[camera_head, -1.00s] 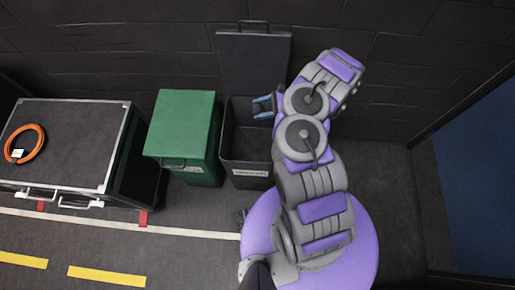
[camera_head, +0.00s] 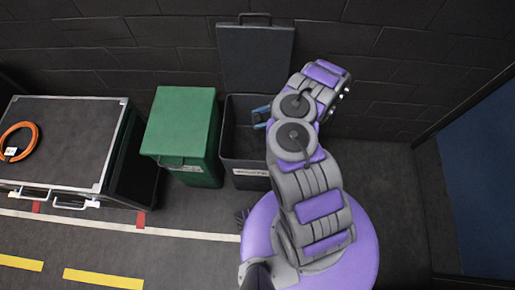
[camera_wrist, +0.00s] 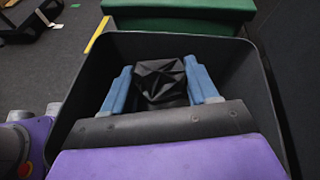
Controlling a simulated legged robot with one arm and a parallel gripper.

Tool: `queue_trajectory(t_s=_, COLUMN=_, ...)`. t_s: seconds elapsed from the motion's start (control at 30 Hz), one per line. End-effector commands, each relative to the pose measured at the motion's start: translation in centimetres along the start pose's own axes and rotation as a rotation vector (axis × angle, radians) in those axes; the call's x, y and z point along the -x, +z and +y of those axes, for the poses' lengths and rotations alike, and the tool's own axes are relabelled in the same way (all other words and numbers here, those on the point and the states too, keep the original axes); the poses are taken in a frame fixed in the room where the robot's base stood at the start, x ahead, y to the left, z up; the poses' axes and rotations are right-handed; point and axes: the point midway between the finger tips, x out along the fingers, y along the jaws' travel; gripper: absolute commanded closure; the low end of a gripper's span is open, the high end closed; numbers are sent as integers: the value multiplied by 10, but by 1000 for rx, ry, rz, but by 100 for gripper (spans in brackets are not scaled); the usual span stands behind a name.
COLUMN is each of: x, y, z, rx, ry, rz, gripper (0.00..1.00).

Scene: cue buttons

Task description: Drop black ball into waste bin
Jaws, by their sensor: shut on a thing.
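The black ball (camera_wrist: 160,82), a crumpled faceted dark lump, sits between the two blue fingers of my gripper (camera_wrist: 161,88) in the wrist view. My gripper is shut on it. The open dark waste bin (camera_wrist: 234,65) surrounds the gripper in that view, its rim around the fingers. In the head view, the bin (camera_head: 244,178) stands against the wall with its lid (camera_head: 256,58) raised behind it. My gripper (camera_head: 260,117) reaches over the bin's right side there, and the ball cannot be made out. How far the ball is below the rim I cannot tell.
A closed green bin (camera_head: 181,125) stands just left of the waste bin. Further left is a black case (camera_head: 75,135) with an orange cable coil (camera_head: 17,142) on top. A brick wall is behind, and a blue panel (camera_head: 488,175) is at the right.

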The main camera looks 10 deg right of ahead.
Motion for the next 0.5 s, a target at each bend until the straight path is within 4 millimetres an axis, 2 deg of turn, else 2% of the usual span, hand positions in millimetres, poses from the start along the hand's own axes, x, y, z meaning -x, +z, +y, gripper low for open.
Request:
queue_trajectory(t_s=0.2, x=2, y=0, z=-1, rx=0, ry=-1, rz=-5, gripper=70)
queue_trajectory(t_s=0.23, x=3, y=-1, z=-1, rx=0, ry=-1, rz=-6, gripper=40)
queue_trajectory(t_s=0.5, x=4, y=-1, z=-1, rx=-1, ry=-1, rz=-7, gripper=15)
